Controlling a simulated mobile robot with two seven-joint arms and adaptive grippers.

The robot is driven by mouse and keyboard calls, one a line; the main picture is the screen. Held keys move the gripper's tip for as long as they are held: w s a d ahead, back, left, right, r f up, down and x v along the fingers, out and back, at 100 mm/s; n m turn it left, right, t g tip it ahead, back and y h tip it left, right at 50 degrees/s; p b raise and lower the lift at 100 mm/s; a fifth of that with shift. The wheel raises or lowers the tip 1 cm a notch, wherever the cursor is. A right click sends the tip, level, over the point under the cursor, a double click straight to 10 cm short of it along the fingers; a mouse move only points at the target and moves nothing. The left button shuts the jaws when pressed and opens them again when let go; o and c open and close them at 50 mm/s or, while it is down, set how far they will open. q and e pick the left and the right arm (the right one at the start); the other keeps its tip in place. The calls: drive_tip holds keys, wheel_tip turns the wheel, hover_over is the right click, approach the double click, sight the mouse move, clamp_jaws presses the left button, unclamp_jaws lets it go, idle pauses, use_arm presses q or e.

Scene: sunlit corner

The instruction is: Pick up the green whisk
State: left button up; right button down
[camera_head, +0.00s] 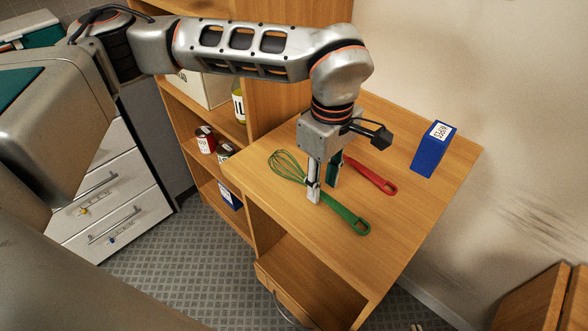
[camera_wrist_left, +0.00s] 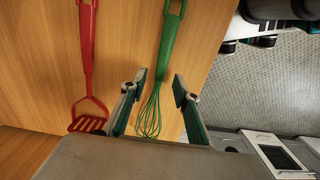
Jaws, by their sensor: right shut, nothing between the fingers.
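The green whisk (camera_head: 346,215) lies on the wooden cabinet top, its wire loops to the left and its handle toward the front edge. My left gripper (camera_head: 322,186) is over the whisk, pointing down, its fingers apart. In the left wrist view the whisk (camera_wrist_left: 169,42) runs between the two open fingers (camera_wrist_left: 156,92), with the wires between the fingertips and the handle beyond them. I see no grip on it. Whether the fingertips touch the cabinet top cannot be told. My right gripper is not in view.
A red slotted turner (camera_head: 372,177) lies just behind the whisk, close to my left gripper. A blue box (camera_head: 433,150) stands at the right on the cabinet top (camera_head: 420,205). Shelves with cans (camera_head: 206,140) are at the left. The wall is behind.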

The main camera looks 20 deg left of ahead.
use_arm(q)
drive_tip(key=shift+f, duration=1.15)
clamp_jaws()
drive_tip(key=shift+r, duration=0.15)
